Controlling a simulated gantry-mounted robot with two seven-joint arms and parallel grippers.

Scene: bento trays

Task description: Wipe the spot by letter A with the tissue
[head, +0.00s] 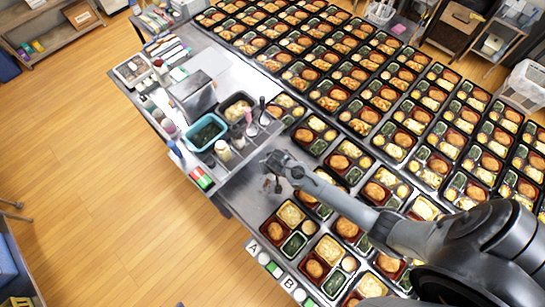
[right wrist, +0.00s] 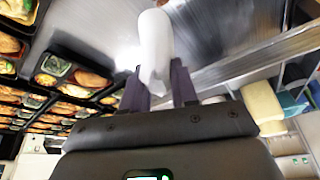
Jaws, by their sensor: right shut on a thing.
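My right gripper (head: 274,172) reaches in from the lower right in the head view and hangs over the bare metal counter, up and right of letter A. In the right wrist view the right gripper (right wrist: 160,88) is shut on a white tissue (right wrist: 155,50), which sticks out past the fingertips. The tissue cannot be made out in the head view. The letter A label (head: 251,245) is on the counter's front edge. Small dark reddish marks show by the fingers; I cannot tell whether they are the spot. My left gripper is out of view.
The letter B label (head: 288,283) is farther along the edge. Bare metal (head: 240,190) lies between.

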